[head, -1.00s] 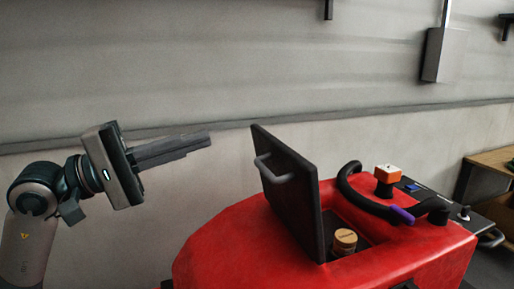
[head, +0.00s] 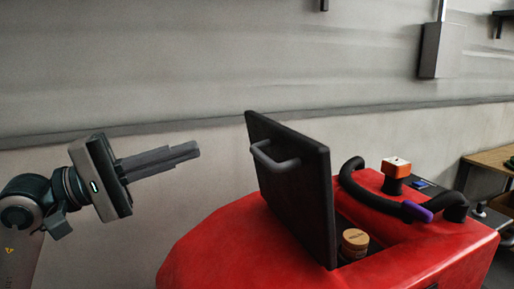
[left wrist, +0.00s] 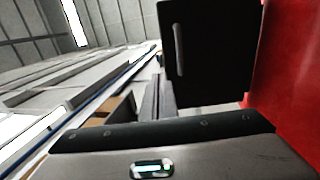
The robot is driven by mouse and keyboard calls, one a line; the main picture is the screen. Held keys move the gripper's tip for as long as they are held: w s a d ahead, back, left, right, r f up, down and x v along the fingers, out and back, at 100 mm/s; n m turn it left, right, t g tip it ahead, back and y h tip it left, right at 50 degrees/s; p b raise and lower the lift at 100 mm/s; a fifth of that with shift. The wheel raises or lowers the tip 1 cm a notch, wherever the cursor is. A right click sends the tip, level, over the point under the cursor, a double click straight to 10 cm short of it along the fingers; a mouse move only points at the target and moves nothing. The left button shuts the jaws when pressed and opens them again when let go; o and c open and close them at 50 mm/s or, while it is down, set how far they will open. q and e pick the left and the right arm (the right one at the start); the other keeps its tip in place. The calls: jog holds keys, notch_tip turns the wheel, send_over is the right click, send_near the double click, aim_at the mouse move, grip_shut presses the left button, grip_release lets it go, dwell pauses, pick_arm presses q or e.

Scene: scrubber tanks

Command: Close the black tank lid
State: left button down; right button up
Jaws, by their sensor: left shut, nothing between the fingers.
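The black tank lid (head: 297,190) stands raised, nearly upright, on the red scrubber body (head: 225,235) in the head view. A bar handle (head: 272,158) is on its left-facing side. The lid also shows in the left wrist view (left wrist: 215,60), with its handle (left wrist: 179,50) near its left edge. My left gripper (head: 196,151) is shut and empty, to the left of the lid and apart from it. Its fingers also show in the left wrist view (left wrist: 158,98). My right gripper is not in view. The lid hides part of the tank opening behind it.
A round tan cap (head: 355,241) sits in the opening right of the lid. Beyond it are a black curved handlebar (head: 385,202) with a purple grip (head: 417,211) and an orange-and-white block (head: 396,167). A wooden table (head: 492,160) stands far right.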

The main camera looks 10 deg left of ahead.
aim_at(276, 130)
pick_arm(q)
jog(key=shift+f+b, duration=0.35)
jog(key=shift+f, duration=0.25)
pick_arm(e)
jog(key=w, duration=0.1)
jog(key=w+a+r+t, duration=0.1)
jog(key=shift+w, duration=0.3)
pick_arm(q)
jog(key=shift+d, duration=0.1)
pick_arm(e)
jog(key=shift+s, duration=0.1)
